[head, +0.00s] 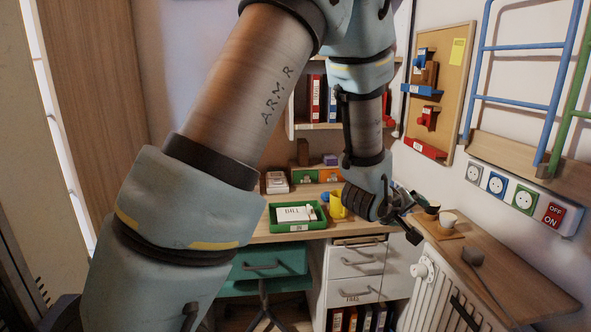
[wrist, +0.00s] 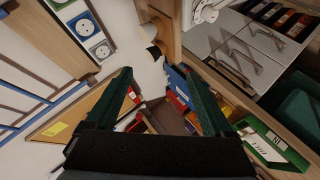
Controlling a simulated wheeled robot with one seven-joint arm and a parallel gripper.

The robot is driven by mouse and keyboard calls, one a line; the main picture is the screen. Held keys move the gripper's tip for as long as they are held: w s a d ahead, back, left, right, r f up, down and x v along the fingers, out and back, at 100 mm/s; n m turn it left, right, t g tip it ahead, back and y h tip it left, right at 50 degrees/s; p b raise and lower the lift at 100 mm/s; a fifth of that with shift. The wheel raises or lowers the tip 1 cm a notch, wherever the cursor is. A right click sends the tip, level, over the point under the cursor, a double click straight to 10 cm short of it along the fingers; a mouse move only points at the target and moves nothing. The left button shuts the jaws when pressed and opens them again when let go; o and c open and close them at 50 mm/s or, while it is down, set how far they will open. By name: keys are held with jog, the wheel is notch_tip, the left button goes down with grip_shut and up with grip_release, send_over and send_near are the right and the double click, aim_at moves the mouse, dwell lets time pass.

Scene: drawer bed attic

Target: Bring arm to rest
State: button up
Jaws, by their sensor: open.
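My arm reaches from the lower left up over the top of the head view and bends down at the centre. My gripper (head: 417,215) hangs at its end, in front of the desk's right side and near the wooden shelf on the right wall. It appears empty. In the wrist view my gripper (wrist: 151,72) shows two dark green fingers spread apart, with nothing held between them.
A green tray (head: 272,226) with a white box marked BILL and a yellow mug (head: 337,206) stand on the desk (head: 262,238). Cups sit on the wall shelf (head: 520,290) above a white radiator (head: 428,305). A blue ladder (head: 520,45) stands at right.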

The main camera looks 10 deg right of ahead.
jog(key=w+a+f+y, duration=0.15)
jog(key=a+y, duration=0.25)
jog(key=a, duration=0.9)
jog(key=w+a+y, duration=0.3)
jog(key=a, duration=0.9)
jog(key=s+a+g+y, duration=0.1)
jog(key=s+a+g, duration=0.1)
jog(key=s+a, duration=0.3)
jog(key=s+a+m+g+y, duration=0.1)
jog(key=s+a+g, duration=0.2)
jog(key=a, duration=0.8)
jog(key=s, duration=0.2)
jog(key=shift+s+a+r+m+y, duration=0.15)
jog(key=shift+s+r+m+y, duration=0.15)
jog(key=shift+s+y, duration=0.1)
